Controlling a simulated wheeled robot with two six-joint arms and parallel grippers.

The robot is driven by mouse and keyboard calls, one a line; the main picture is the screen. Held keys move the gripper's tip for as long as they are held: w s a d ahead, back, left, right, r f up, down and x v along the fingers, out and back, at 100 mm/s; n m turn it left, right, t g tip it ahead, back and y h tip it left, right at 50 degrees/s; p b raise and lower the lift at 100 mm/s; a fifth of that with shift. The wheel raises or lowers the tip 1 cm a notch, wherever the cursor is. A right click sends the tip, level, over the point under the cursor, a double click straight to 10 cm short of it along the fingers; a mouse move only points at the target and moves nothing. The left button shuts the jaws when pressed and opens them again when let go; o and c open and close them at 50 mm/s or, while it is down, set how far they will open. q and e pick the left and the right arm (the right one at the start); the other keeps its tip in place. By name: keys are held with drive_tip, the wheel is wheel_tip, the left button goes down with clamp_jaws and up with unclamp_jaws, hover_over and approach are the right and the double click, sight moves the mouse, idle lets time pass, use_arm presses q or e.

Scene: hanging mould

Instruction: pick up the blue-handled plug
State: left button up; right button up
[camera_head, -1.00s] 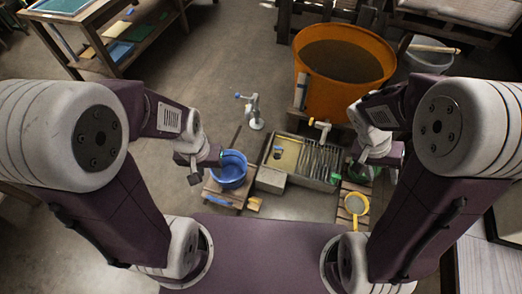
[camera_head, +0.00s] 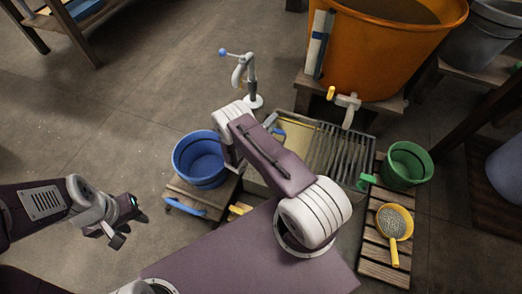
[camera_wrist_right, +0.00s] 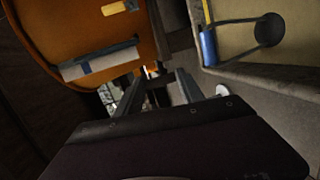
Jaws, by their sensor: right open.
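In the wrist view a blue cylindrical handle (camera_wrist_right: 208,48) lies at the near left corner of a pale basin, with a dark bar and a dark round shape beside it. I cannot tell how much of these is plug or shadow. In the head view the blue handle (camera_head: 279,131) shows at the basin's left end, partly behind my right arm. My right gripper (camera_wrist_right: 157,82) is open, its two fingers apart and empty, left of the handle and not touching it; the arm hides it in the head view. My left gripper (camera_head: 130,228) looks open and empty at lower left, away from the basin.
The grated basin (camera_head: 340,150) stands below an orange tub (camera_head: 375,50) with a tap (camera_head: 347,103). A blue bucket (camera_head: 199,160) is left, a green bucket (camera_head: 407,165) and yellow sieve (camera_head: 393,222) right. A clamp stand (camera_head: 250,80) stands behind.

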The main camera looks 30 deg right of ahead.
drive_tip(key=b, duration=0.3)
approach(281, 132)
drive_tip(key=f+x, duration=0.1)
drive_tip(key=x, duration=0.4)
use_arm(q)
wheel_tip(281, 132, down, 6)
drive_tip(key=shift+r, duration=0.15)
use_arm(e)
drive_tip(key=shift+a+r+n, duration=0.15)
drive_tip(key=shift+a+n, duration=0.05)
drive_tip(key=shift+n, duration=0.2)
use_arm(q)
wheel_tip(281, 132, down, 8)
drive_tip(key=b, duration=0.7)
use_arm(e)
drive_tip(key=x, duration=0.9)
drive_tip(key=shift+w, duration=0.1)
use_arm(q)
drive_tip(key=shift+r, duration=0.1)
use_arm(e)
clamp_jaws()
